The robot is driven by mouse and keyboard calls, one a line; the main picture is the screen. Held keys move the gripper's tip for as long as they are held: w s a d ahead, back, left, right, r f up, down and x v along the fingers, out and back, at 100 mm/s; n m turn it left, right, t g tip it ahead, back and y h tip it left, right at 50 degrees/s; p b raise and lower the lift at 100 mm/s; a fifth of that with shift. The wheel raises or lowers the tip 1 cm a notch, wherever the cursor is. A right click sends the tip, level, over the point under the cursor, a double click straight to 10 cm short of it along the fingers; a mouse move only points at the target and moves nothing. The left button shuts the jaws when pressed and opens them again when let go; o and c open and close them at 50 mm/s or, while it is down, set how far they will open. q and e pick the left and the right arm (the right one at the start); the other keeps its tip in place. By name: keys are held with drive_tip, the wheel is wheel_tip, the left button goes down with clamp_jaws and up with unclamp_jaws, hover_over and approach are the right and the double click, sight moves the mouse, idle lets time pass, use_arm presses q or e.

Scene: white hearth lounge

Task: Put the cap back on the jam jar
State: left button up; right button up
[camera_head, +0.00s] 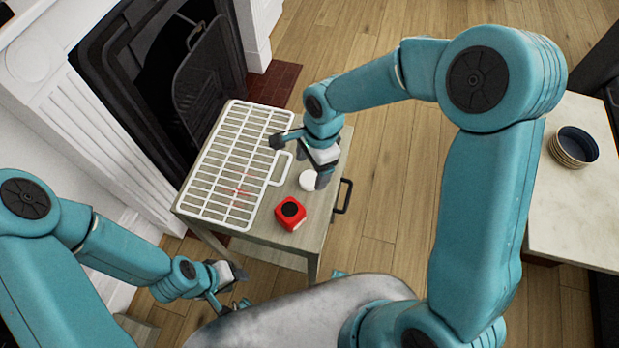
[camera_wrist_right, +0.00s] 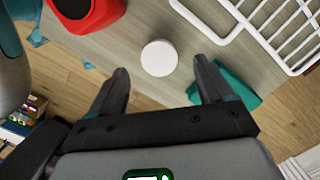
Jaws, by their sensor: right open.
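The jam jar (camera_head: 291,214) is red with a round dark top face, standing near the table's front edge. It also shows, cut off, in the right wrist view (camera_wrist_right: 95,14). The white round cap (camera_head: 308,181) lies flat on the table beyond the jar, apart from it; it also shows in the wrist view (camera_wrist_right: 159,58). My right gripper (camera_head: 311,170) is open and empty, pointing down over the cap; in the wrist view the cap is ahead of the gap between the fingers (camera_wrist_right: 160,78). My left gripper (camera_head: 233,287) is low in front of the table; its jaw state is unclear.
A white wire rack (camera_head: 228,160) covers the left of the wooden table (camera_head: 263,236). A teal patch (camera_wrist_right: 238,86) shows behind one finger in the wrist view; I cannot tell what it is. Blue-rimmed stacked bowls (camera_head: 573,147) stand on a pale counter (camera_head: 582,215) at right.

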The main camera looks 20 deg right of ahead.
sight(309, 179)
drive_tip(key=f, duration=0.3)
drive_tip(key=shift+s+a+f, duration=0.1)
drive_tip(key=shift+a+f, duration=0.15)
drive_tip(key=c, duration=1.1)
drive_tip(key=shift+r, duration=0.2)
wheel_tip(309, 179, up, 20)
drive_tip(key=p, duration=0.1)
drive_tip(key=shift+p, duration=0.3)
drive_tip(key=shift+f, duration=0.15)
